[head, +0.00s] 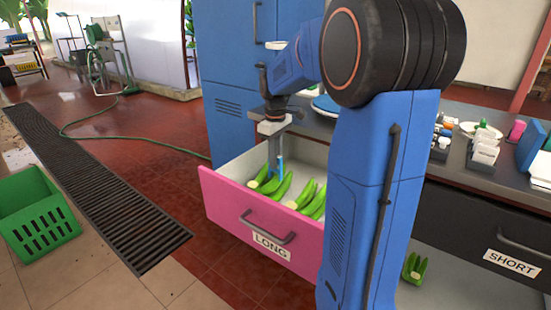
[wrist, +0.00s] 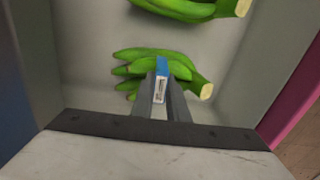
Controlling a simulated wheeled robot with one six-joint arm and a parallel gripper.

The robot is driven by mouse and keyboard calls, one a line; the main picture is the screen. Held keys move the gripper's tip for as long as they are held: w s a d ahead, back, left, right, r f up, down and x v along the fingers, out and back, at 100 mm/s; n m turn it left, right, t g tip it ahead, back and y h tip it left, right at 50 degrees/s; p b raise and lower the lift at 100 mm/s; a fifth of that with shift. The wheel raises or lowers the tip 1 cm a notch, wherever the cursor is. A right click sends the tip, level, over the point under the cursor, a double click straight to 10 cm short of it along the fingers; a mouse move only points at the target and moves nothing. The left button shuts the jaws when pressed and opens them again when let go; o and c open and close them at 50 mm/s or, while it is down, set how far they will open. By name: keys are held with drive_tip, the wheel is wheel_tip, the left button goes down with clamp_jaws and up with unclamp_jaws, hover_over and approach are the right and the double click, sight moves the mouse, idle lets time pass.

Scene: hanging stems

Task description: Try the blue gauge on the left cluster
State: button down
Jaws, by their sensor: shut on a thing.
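My gripper (head: 276,158) reaches down into the open pink-fronted drawer marked LONG (head: 258,228). It is shut on the blue gauge (head: 281,171), which also shows between my fingers in the wrist view (wrist: 162,66), with a pale marked part nearer me. The left cluster (head: 280,188) of green bananas lies in the drawer, right below the gauge. In the wrist view the left cluster (wrist: 130,56) is partly hidden behind the gauge and fingers. I cannot tell whether the gauge touches it. The right cluster (head: 311,201) lies beside it and shows at the top of the wrist view (wrist: 190,8).
A dark drawer marked SHORT (head: 510,262) stands at the right, with another green cluster (head: 414,267) near it. The counter (head: 465,155) above holds cards and small items. A green crate (head: 38,215) stands on the left floor. A blue cabinet (head: 226,60) rises behind the LONG drawer.

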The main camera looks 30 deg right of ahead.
drive_tip(key=shift+s+f, duration=0.1)
drive_tip(key=shift+f, duration=0.55)
idle(4.8)
drive_tip(key=shift+r, duration=0.25)
idle(0.5)
drive_tip(key=shift+r, duration=4.2)
